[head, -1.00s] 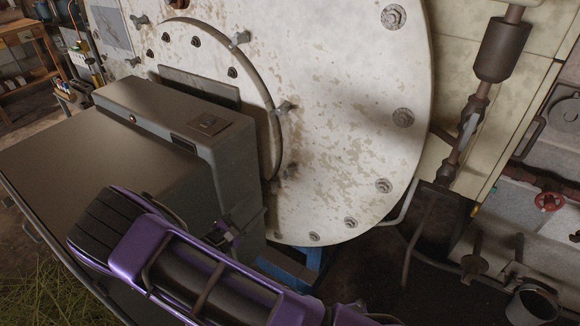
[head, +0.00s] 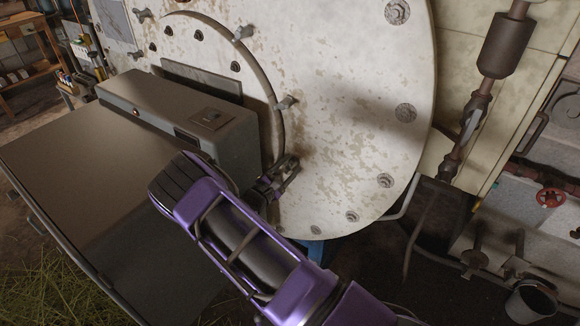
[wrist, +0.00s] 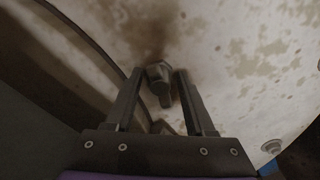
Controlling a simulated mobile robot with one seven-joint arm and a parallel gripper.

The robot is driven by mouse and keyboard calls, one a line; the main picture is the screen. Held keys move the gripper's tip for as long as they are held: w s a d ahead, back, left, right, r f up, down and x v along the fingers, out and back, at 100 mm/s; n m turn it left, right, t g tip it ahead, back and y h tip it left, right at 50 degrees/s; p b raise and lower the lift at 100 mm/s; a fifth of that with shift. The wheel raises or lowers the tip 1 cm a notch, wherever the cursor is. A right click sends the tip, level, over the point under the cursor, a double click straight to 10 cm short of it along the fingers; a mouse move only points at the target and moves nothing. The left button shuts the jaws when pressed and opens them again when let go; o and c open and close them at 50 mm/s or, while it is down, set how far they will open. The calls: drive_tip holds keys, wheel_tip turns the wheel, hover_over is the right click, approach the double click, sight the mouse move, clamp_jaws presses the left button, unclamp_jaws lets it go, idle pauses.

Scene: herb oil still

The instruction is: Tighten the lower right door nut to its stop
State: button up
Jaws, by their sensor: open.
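The lower right door nut (wrist: 159,76) shows in the wrist view as a dark hexagonal nut with a stud. It lies between the two fingers of my gripper (wrist: 160,83), close to their tips. A gap shows on at least the right side, and I cannot tell whether the left finger touches it. In the head view my gripper (head: 285,172) is at the lower right edge of the round door and largely hides this nut. The jaws are open around the nut. The worn, pale round door (head: 215,62) is upright, its lower left part hidden.
Another door nut (head: 286,103) sticks out above my gripper, and one more (head: 243,33) is higher up. A grey box-shaped body (head: 180,118) stands close in front of the door. A rusty pipe (head: 480,105) runs down at right.

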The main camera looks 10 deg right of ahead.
drive_tip(key=shift+w+d, duration=0.15)
clamp_jaws()
drive_tip(key=shift+f+m+b, duration=0.1)
drive_tip(key=shift+m+b, duration=0.2)
drive_tip(key=shift+m, duration=0.1)
drive_tip(key=m+b, duration=0.2)
drive_tip(key=m, duration=0.1)
drive_tip(key=shift+f+m+b, duration=0.1)
drive_tip(key=shift+m+b, duration=0.2)
drive_tip(key=shift+m, duration=0.1)
drive_tip(key=m+b, duration=0.3)
drive_tip(key=m, duration=0.1)
drive_tip(key=shift+m, duration=0.3)
drive_tip(key=m+b, duration=0.3)
drive_tip(key=shift+m+b, duration=0.65)
drive_tip(key=shift+m, duration=1.55)
